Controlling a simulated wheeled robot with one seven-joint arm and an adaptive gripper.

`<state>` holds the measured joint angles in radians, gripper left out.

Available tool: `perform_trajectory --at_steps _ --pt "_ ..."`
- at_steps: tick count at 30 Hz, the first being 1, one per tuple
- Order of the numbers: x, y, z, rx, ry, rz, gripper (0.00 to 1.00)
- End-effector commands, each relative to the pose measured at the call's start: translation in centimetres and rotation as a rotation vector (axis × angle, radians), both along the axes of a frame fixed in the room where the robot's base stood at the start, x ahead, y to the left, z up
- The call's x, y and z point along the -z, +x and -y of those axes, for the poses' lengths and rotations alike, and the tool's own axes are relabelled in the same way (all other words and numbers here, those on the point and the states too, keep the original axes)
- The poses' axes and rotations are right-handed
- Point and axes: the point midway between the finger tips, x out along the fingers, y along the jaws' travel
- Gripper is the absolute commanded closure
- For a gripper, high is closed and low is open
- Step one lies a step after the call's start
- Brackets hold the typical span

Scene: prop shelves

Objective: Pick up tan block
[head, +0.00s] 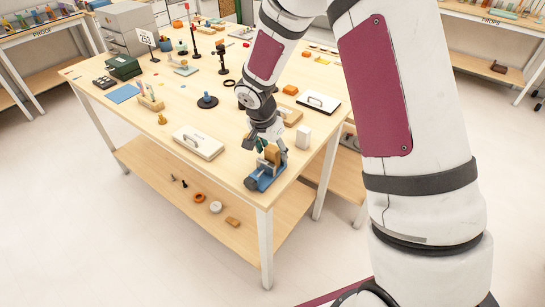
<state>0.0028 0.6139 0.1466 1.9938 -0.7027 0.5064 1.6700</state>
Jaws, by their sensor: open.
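The tan block (272,154) is at the near right corner of the table. It sits in or against a blue holder (262,179); I cannot tell how deep. My gripper (268,157) is just above the holder, with its fingers open around or beside the tan block. A dark green piece (262,145) shows between the fingers. The fingertips are small here, and contact with the block cannot be made out.
A white plate with a handle (199,142) lies left of my gripper, and a white block (303,136) stands to its right. Another handled plate (318,102) lies farther back. The table's near edge (215,180) is close. A lower shelf (185,195) holds several small things.

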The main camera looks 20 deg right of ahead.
Motion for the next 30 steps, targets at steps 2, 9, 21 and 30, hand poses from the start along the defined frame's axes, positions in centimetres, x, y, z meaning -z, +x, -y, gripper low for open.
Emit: perform_trajectory --at_steps 2,9,21,30 --pt "0.0 0.0 0.0 0.000 0.000 0.000 0.46" --pt "0.0 0.0 0.0 -0.001 0.000 0.000 0.95" --pt "-1.3 0.0 0.0 -0.001 0.000 0.003 0.95" --pt "-7.0 -0.1 0.0 0.000 0.000 0.003 0.95"
